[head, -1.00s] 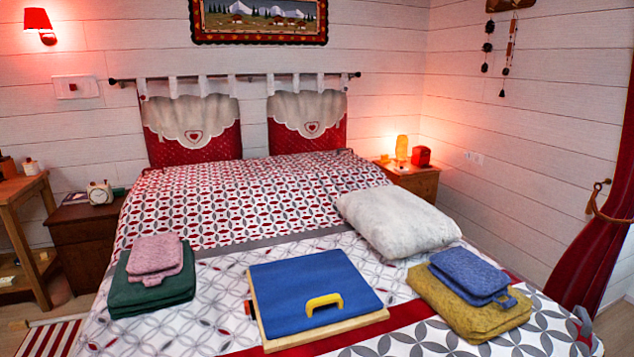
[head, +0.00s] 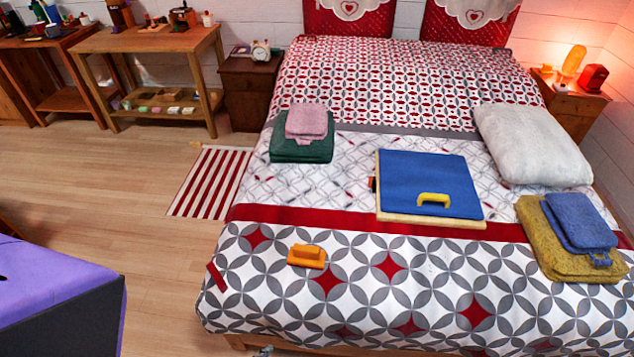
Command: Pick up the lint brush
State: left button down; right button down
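An orange block with a raised grip (head: 307,256), which looks like the lint brush, lies on the patterned bed cover near the bed's front left part. A yellow handle-shaped piece (head: 433,200) lies on a blue cloth (head: 400,170) on a wooden board (head: 430,220), to the right of the orange block. Neither of my grippers can be made out. A small grey piece shows at the bottom edge, too cut off to identify.
Green and pink folded cloths (head: 300,148), yellow and blue folded cloths (head: 548,245) and a pillow (head: 530,145) lie on the bed (head: 400,285). A purple and dark box-like thing (head: 60,300) stands at lower left. Wooden floor (head: 120,190) is open left of the bed.

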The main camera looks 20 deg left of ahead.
aim_at(300, 255)
jog(key=u, duration=0.75)
